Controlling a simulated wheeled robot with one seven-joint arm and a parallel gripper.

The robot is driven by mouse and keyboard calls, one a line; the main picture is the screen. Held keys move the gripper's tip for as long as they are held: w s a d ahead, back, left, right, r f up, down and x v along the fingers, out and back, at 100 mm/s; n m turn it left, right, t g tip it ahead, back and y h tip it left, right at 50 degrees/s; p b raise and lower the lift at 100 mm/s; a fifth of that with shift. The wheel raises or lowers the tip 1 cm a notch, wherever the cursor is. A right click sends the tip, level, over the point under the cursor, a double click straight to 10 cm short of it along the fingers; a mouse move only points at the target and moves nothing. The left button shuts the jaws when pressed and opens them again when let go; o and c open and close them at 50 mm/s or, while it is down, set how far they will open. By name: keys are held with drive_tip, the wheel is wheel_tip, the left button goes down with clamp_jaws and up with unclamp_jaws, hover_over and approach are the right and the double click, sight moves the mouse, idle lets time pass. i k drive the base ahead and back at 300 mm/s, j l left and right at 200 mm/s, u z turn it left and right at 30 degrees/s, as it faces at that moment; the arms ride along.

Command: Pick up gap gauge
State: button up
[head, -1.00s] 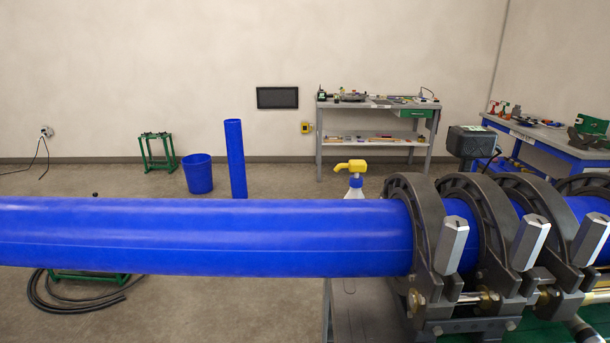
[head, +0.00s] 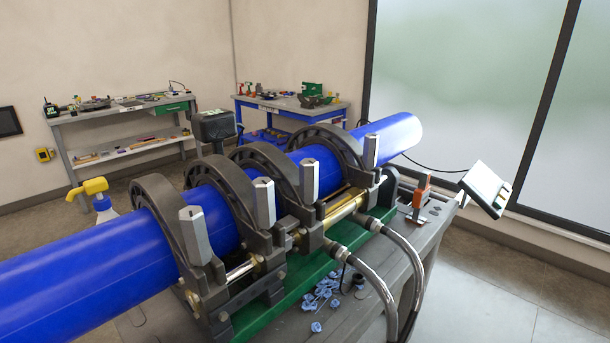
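I cannot make out a gap gauge for certain in the head view. Small tools lie on the grey workbench (head: 118,111) at the back left and on the blue-framed bench (head: 290,103) at the back, too small to tell apart. An orange-and-grey tool (head: 420,198) stands on the right end of the cart top, and I cannot tell what it is. My gripper is not in view.
A long blue pipe (head: 85,277) lies in the dark clamps (head: 165,215) of the fusion machine on the cart (head: 345,322). Blue shavings (head: 318,292), hoses (head: 400,262) and a yellow-topped pump bottle (head: 97,193) are near. A control panel (head: 485,188) stands right. Floor is clear at right.

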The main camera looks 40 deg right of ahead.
sight(421, 196)
drive_tip(key=z, duration=1.3)
drive_tip(key=u, duration=2.6)
drive_tip(key=i+j+u, duration=0.1)
drive_tip(key=u, duration=0.2)
drive_tip(key=k+z, duration=0.1)
drive_tip(key=z, duration=0.7)
drive_tip(key=l+z, duration=0.1)
drive_tip(key=z, duration=1.9)
